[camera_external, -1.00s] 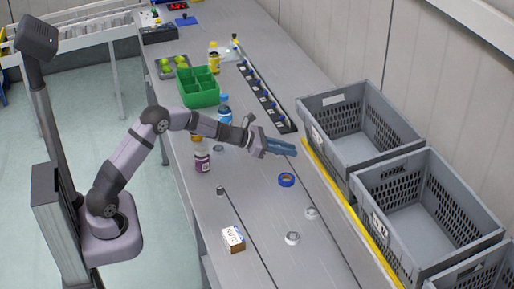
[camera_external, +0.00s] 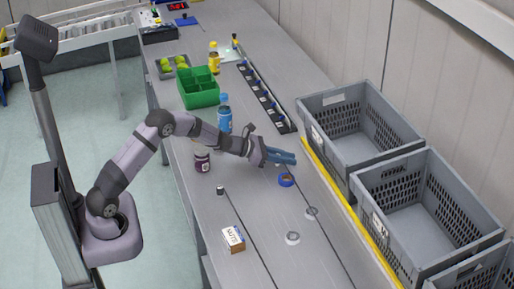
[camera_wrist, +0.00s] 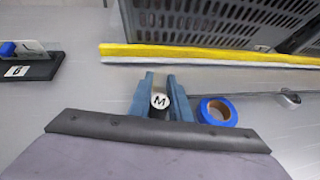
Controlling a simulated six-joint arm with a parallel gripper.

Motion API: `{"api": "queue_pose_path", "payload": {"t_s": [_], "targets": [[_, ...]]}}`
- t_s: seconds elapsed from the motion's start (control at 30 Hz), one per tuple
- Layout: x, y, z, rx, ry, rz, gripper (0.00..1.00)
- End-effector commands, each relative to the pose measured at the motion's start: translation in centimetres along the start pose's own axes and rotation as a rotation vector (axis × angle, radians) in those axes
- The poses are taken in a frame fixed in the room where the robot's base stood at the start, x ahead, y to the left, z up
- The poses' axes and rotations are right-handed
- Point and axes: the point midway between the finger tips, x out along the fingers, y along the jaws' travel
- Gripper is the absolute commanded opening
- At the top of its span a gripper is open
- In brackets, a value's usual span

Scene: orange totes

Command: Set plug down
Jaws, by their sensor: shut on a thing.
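My gripper (camera_external: 281,157) reaches across the grey bench toward the yellow strip, low over the surface. In the wrist view its blue fingers (camera_wrist: 160,100) are shut on the plug (camera_wrist: 159,101), a small metallic cylinder with a round white face marked M. In the external view the plug is hidden by the fingers. I cannot tell whether the plug touches the bench.
A blue tape roll (camera_external: 286,180) lies just beside the fingers; it also shows in the wrist view (camera_wrist: 217,111). A yellow strip (camera_external: 345,207) edges the bench before grey crates (camera_external: 356,95). A black rack (camera_external: 266,97) lies behind.

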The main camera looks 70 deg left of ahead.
Motion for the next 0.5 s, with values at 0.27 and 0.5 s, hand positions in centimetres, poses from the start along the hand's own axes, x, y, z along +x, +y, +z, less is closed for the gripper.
{"api": "queue_pose_path", "payload": {"t_s": [0.27, 0.5], "targets": [[0.01, 0.0, -0.06, 0.0, 0.0, 0.0, 0.36], [-0.08, 0.0, 0.16, 0.0, 0.0, 0.0, 0.36]]}}
